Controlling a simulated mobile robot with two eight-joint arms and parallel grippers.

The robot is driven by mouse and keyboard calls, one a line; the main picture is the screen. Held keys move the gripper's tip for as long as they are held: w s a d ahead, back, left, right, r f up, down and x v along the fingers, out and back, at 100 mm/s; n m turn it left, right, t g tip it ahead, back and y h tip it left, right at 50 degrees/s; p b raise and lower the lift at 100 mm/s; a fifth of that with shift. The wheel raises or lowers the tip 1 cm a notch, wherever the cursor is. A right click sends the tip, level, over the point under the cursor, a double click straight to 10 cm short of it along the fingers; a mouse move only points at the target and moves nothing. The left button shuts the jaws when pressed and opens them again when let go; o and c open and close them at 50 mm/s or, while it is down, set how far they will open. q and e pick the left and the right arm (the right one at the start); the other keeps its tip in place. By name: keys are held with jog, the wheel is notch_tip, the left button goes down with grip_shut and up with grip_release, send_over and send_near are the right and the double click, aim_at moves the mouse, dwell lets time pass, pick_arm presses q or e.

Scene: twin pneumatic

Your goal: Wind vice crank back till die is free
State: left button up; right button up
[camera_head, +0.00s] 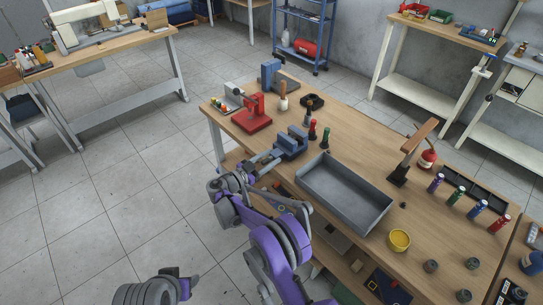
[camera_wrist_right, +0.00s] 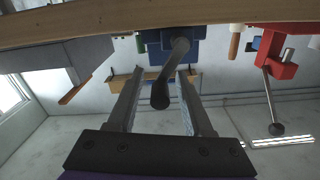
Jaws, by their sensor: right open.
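The blue vice (camera_head: 291,143) stands at the near left edge of the workbench, and its blue body also shows in the right wrist view (camera_wrist_right: 190,48). Its dark crank (camera_wrist_right: 172,72) hangs from the vice and ends in a rounded knob. My right gripper (camera_head: 266,159) is at the bench edge in front of the vice. In the right wrist view its two fingers (camera_wrist_right: 161,72) are apart, one on each side of the crank, with gaps showing. I cannot make out the die in the vice.
A red press (camera_head: 254,113) stands left of the vice. A grey tray (camera_head: 345,195) lies to its right. The floor left of the bench is clear.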

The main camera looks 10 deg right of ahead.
jog(key=shift+w+d, duration=0.3)
jog(key=shift+d, duration=0.1)
jog(key=shift+c, duration=0.2)
grip_shut()
jog(key=shift+a, duration=0.1)
jog(key=shift+w+a+r+n+b, duration=0.1)
jog(key=shift+w+a+n+b, duration=0.25)
jog(key=shift+n, duration=0.8)
jog(key=shift+w+a+r+n+b, duration=0.1)
jog(key=shift+w+n+b, duration=0.35)
jog(key=shift+n, duration=0.75)
jog(key=shift+w+a+r+n+b, duration=0.1)
jog(key=shift+w+a+n+b, duration=0.25)
jog(key=shift+n, duration=0.8)
jog(key=shift+s, duration=0.1)
